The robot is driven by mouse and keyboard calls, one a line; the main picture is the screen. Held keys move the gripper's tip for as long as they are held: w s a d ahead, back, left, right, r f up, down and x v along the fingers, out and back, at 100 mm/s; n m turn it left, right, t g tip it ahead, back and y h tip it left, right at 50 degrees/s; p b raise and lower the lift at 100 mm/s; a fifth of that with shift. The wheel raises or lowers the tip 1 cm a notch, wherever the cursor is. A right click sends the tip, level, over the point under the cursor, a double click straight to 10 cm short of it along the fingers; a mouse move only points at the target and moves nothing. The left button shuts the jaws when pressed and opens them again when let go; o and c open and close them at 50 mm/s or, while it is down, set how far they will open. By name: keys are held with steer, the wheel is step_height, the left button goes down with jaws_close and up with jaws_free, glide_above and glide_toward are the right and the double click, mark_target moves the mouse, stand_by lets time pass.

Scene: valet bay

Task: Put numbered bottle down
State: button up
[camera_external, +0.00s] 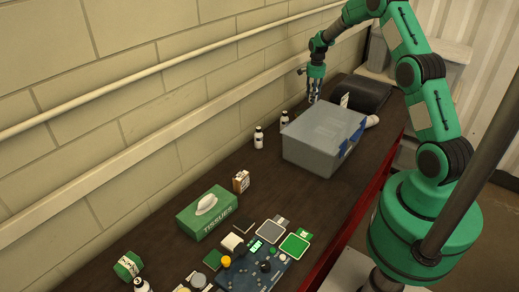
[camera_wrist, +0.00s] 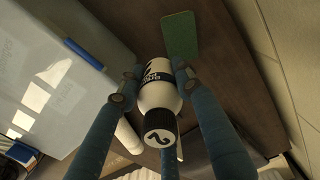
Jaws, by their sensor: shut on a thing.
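My gripper (camera_external: 314,93) is low behind the clear lidded box at the far part of the bench. In the wrist view my gripper (camera_wrist: 157,80) is shut on a white bottle (camera_wrist: 158,97) with a black cap marked 2, its blue fingers on both sides of it. In the external view I cannot make out the held bottle, and whether its base touches the bench is unclear. Two other white bottles with dark caps stand by the wall, a nearer one (camera_external: 259,139) and a farther one (camera_external: 284,121).
The clear box (camera_external: 310,150) stands close beside my gripper. A green pad (camera_wrist: 180,35) lies on the dark bench past the held bottle. A black case (camera_external: 360,94) lies at the far end. Tissues (camera_external: 207,212), a small carton (camera_external: 241,181) and electronics (camera_external: 248,270) occupy the near end.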

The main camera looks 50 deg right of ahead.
steer(key=s+d+f+m+p, duration=0.1)
steer(key=s+d+f+p, duration=0.1)
steer(key=s+d+p, duration=0.3)
steer(key=d+p, duration=0.1)
steer(key=d, duration=0.2)
steer(key=shift+d+m, duration=0.3)
steer(key=shift+d, duration=0.1)
steer(key=shift+f, duration=0.15)
steer(key=shift+f+p, duration=0.6)
steer(key=shift+f, duration=2.25)
steer(key=shift+f+p, duration=0.4)
steer(key=shift+f, duration=1.7)
steer(key=shift+f, duration=0.1)
